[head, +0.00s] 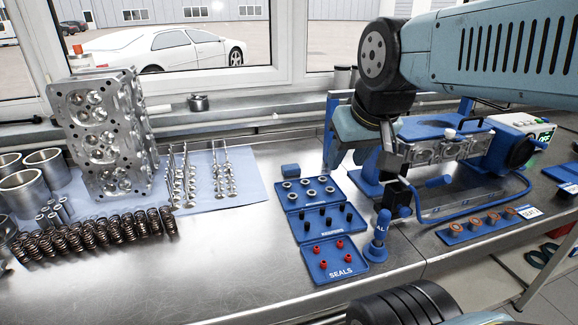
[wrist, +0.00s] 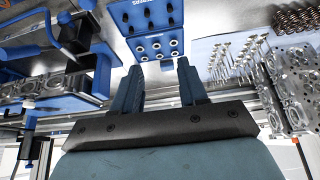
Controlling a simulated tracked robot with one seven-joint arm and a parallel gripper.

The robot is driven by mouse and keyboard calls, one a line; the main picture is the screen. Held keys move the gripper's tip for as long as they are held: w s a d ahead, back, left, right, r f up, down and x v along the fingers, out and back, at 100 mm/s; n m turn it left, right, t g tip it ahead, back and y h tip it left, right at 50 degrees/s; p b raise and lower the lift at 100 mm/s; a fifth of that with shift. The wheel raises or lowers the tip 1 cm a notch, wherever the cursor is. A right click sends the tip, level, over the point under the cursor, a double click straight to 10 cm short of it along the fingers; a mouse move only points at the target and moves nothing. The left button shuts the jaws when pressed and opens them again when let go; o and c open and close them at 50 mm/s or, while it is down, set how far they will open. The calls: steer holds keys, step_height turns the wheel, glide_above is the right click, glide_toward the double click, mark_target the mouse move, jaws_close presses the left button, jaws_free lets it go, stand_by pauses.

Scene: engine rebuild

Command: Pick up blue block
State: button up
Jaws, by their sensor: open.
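The wrist view shows the tray beyond the fingertips. I cannot make out the block there; a finger may hide it.
Bare bench lies left of the tray.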

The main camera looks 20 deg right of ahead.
steer(key=o, duration=0.3)
steer(key=shift+w+r, duration=0.1)
steer(key=shift+w, duration=0.1)
steer(key=shift+o, duration=0.7)
steer(key=shift+w+a+r+n, duration=0.1)
steer(key=shift+w+n, duration=0.2)
steer(key=shift+w, duration=0.1)
steer(key=shift+o, duration=1.1)
steer(key=w+r+n+g+h, duration=0.1)
steer(key=w+n+g, duration=0.1)
steer(key=w, duration=0.5)
steer(key=shift+w+n+h, duration=0.4)
steer(key=shift+n, duration=0.5)
steer(key=n+g+h, duration=0.3)
steer(key=n+g, duration=0.1)
steer(key=n, duration=1)
glide_above(290, 167)
steer(key=a, duration=0.5)
step_height(290, 167, down, 14)
steer(key=x, duration=1.2)
steer(key=shift+w+f, duration=0.3)
